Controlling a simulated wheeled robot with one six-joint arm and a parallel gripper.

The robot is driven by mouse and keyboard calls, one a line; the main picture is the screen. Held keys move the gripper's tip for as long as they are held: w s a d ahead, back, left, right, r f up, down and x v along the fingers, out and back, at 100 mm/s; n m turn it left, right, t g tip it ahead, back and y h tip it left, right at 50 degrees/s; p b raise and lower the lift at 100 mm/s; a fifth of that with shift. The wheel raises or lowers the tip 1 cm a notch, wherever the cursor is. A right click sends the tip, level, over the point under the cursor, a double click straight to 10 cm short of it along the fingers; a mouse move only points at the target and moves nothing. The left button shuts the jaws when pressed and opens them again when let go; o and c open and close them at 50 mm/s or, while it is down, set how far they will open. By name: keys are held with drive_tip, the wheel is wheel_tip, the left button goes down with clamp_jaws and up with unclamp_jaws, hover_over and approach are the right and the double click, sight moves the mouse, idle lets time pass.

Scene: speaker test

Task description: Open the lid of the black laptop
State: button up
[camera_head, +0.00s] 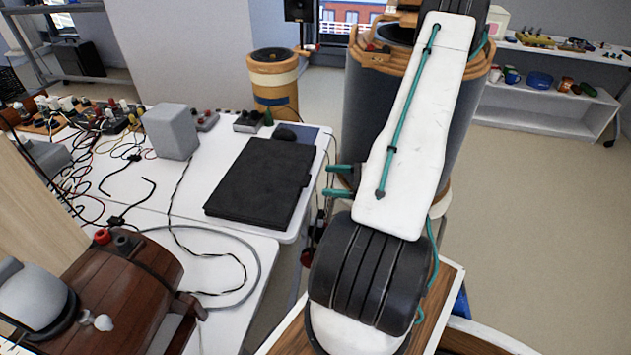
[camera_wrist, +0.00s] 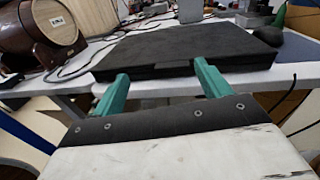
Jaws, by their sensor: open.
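The black laptop (camera_head: 262,182) lies shut and flat on the white table, close to the table's right edge. In the wrist view the laptop (camera_wrist: 190,45) is just ahead of my gripper, with its front edge and a small notch or tab facing me. My gripper (camera_wrist: 160,80) shows two teal fingers, spread apart and empty, pointing at the laptop's front edge. In the head view the gripper's teal fingers (camera_head: 340,181) are to the right of the laptop, beyond the table edge. I cannot tell whether the fingertips touch the laptop.
A black mouse (camera_head: 284,134) lies behind the laptop. A grey box (camera_head: 171,131) and loose cables are to its left. A wooden barrel-shaped speaker (camera_head: 118,290) stands at the near left. The table edge (camera_head: 312,190) lies between my arm and the laptop.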

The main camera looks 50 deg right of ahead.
drive_tip(key=shift+w+a+f+m+t+h, duration=0.2)
drive_tip(key=shift+w+a+f+m+h, duration=0.15)
drive_tip(key=shift+w, duration=0.55)
drive_tip(key=shift+w+a+f+m+t+h, duration=0.25)
drive_tip(key=shift+w+f, duration=0.2)
drive_tip(key=shift+w, duration=0.5)
drive_tip(key=shift+w+a+f+m+t+h, duration=0.15)
drive_tip(key=shift+w+f+m+h, duration=0.2)
drive_tip(key=shift+w, duration=0.55)
drive_tip(key=shift+c, duration=0.3)
